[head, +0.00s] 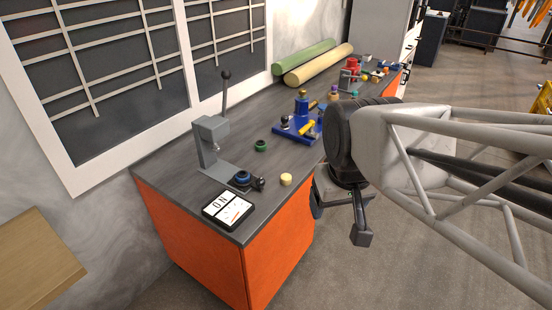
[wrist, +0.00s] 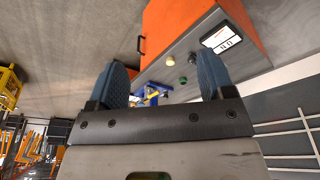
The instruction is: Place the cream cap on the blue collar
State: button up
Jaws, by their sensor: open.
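The cream cap (head: 286,179) is a small round piece standing on the grey bench top near its front edge. It also shows small between my fingers in the wrist view (wrist: 170,60). The blue collar (head: 242,177) is a ring at the foot of the grey lever press, left of the cap and apart from it. In the wrist view I cannot clearly make out the collar. My gripper (head: 339,215) is open and empty, off the bench's front side, to the right of the cap. Its two blue-grey fingers (wrist: 163,78) are wide apart in the wrist view.
The grey press (head: 211,142) with its tall lever stands behind the collar. A display panel (head: 228,208) lies at the near corner. A green ring (head: 261,145) and a blue fixture (head: 298,128) with yellow parts stand farther along. Bare bench surrounds the cap.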

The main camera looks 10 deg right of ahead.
jog(key=w+f+n, duration=0.1)
jog(key=w+n, duration=0.2)
jog(key=w, duration=1)
jog(key=n+g, duration=0.3)
jog(key=n, duration=0.6)
send_over(287, 177)
jog(key=f, duration=2.4)
jog(key=shift+s, duration=0.25)
jog(key=shift+w+f, duration=0.2)
jog(key=shift+f, duration=0.05)
jog(key=shift+f, duration=0.1)
jog(key=shift+f, duration=1.2)
jog(key=shift+f, duration=0.1)
